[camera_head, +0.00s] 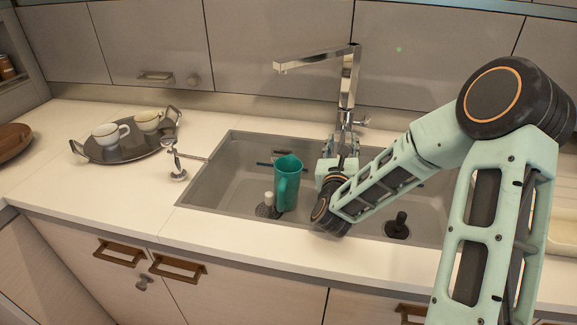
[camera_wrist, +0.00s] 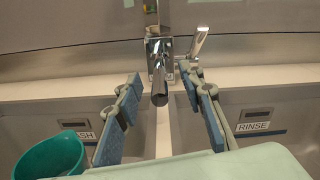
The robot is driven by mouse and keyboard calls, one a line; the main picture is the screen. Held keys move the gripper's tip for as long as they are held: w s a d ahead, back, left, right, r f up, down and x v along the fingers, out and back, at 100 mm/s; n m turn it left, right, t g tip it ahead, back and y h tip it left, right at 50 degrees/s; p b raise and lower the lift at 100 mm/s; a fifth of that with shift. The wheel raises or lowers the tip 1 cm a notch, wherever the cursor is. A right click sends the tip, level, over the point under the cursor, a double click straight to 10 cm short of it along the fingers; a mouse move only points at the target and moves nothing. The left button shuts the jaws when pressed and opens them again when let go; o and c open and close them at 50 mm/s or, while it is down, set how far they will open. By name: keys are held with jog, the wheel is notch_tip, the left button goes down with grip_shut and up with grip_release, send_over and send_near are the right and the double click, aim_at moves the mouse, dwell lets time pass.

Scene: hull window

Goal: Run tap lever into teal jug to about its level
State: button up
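The teal jug (camera_head: 287,182) stands upright in the left basin, roughly below the spout end of the chrome tap (camera_head: 348,80). The wrist view shows its rim (camera_wrist: 48,157) at lower left; its contents and any level mark cannot be made out. No water stream shows at the spout. The tap lever (camera_head: 361,123) sticks out to the right, low on the tap. In the wrist view the lever (camera_wrist: 199,43) slants up right of the tap body. My gripper (camera_head: 345,142) is in front of the tap base. Its fingers (camera_wrist: 165,102) are apart, with nothing held between them.
The sink (camera_head: 222,176) has two basins, labelled WASH and RINSE. A brush (camera_head: 268,205) is beside the jug, and a dark upright object (camera_head: 398,226) is in the right basin. A tray (camera_head: 126,151) with two cups and a small chrome fixture (camera_head: 177,172) stand left of the sink.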

jog(key=shift+s+a+b, duration=0.2)
jog(key=shift+s+a, duration=0.05)
jog(key=shift+s, duration=0.85)
jog(key=shift+s+a+b, duration=0.15)
jog(key=shift+s+a, duration=0.05)
jog(key=shift+s, duration=0.85)
